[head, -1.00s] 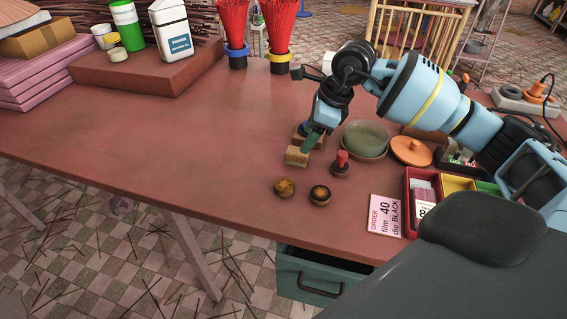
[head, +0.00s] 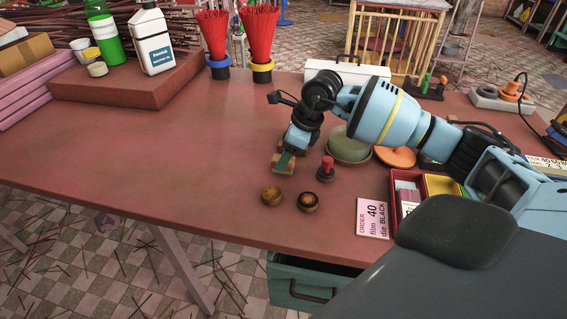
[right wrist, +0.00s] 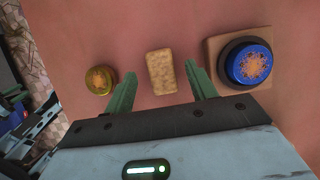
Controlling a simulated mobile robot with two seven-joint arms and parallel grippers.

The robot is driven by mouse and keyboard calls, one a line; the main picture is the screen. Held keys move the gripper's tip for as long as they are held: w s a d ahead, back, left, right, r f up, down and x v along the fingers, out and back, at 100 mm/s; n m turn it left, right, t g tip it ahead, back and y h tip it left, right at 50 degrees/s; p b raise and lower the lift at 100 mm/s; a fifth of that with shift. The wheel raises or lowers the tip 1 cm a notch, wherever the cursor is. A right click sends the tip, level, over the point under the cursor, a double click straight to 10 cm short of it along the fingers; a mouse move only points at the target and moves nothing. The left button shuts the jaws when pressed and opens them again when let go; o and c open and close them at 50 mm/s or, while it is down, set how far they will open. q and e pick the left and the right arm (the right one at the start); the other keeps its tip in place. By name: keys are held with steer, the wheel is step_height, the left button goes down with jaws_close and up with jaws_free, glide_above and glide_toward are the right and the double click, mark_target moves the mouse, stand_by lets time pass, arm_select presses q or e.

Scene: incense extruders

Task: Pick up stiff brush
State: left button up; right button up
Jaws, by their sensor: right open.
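The stiff brush appears to be a small tan block with a rough, mottled top (right wrist: 161,72). It lies on the table, centred ahead of my right gripper in the right wrist view. My right gripper (right wrist: 161,90) is open, with one green finger on each side of the block's near end and a gap on both sides. In the head view the right gripper (head: 284,160) is low over the block (head: 287,172), and a green finger hides part of it. My left gripper is not in view.
A round brass piece (right wrist: 100,80) lies left of the block, and a blue-topped round piece (right wrist: 248,62) on a wooden base lies right. A red-knobbed stamp (head: 326,170), dark-topped round piece (head: 308,202) and green bowl (head: 346,148) are close.

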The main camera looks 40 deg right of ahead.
steer(key=shift+x, duration=1.45)
steer(key=shift+c, duration=0.2)
steer(key=shift+w, duration=0.1)
steer(key=c, duration=1)
steer(key=shift+c, duration=0.2)
steer(key=shift+r, duration=0.15)
steer(key=shift+r, duration=0.5)
step_height(320, 180, up, 2)
steer(key=shift+r, duration=0.2)
steer(key=s+a, duration=0.2)
steer(key=s, duration=0.3)
steer(key=s+a+r+b, duration=0.1)
steer(key=s, duration=0.4)
steer(key=s+a, duration=0.2)
steer(key=s, duration=0.3)
steer(key=shift+a+r+b, duration=0.2)
steer(key=shift+a+b, duration=0.1)
steer(key=shift+a, duration=0.05)
